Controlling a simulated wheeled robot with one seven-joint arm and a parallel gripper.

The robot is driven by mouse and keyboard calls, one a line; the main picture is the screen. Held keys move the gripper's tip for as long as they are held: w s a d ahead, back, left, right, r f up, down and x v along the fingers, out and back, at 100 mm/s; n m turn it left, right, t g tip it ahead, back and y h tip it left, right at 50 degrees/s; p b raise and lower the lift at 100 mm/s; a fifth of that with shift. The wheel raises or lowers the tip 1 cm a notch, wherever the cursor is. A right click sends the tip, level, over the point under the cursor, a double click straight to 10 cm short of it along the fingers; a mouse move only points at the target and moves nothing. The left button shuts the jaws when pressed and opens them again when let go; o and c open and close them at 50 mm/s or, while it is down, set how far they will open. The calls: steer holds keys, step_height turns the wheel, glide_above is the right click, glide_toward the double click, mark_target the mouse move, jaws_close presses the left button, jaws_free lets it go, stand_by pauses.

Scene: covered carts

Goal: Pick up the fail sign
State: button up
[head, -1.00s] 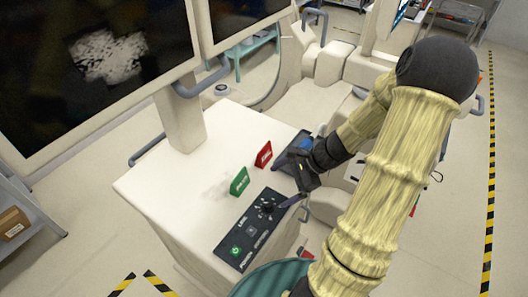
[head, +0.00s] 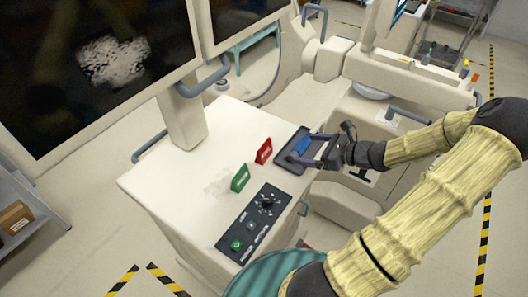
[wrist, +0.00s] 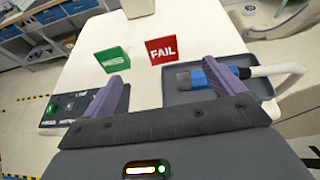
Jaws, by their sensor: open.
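The red fail sign (head: 264,151) stands upright on the white cart top, between the green sign and the dark tray. It also shows in the wrist view (wrist: 161,50), with its FAIL lettering facing me. My gripper (head: 312,148) is open and empty, at the tray's side to the right of the sign. In the wrist view its two purple fingers (wrist: 161,84) are spread wide, with the fail sign ahead between their directions and apart from them.
A green sign (head: 240,178) stands left of the fail sign. A dark tray (head: 284,160) holding a blue-and-grey tool (wrist: 205,76) lies under and beside my gripper. A control panel (head: 250,222) is at the front. A monitor post (head: 181,115) rises behind.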

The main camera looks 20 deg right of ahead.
steer(key=p, duration=0.2)
glide_toward(265, 145)
steer(key=x, duration=0.3)
steer(key=shift+w+a+r, duration=0.1)
steer(key=shift+w+a, duration=0.15)
steer(key=shift+w+a, duration=0.2)
steer(key=shift+w, duration=0.05)
steer(key=shift+f+p+x, duration=0.15)
steer(key=shift+p+x, duration=0.4)
steer(key=shift+x, duration=0.6)
steer(key=shift+f+p+x, duration=0.15)
steer(key=shift+p+x, duration=0.35)
steer(key=shift+x, duration=0.65)
steer(key=shift+d, duration=0.1)
steer(key=shift+s, duration=0.1)
steer(key=c, duration=1)
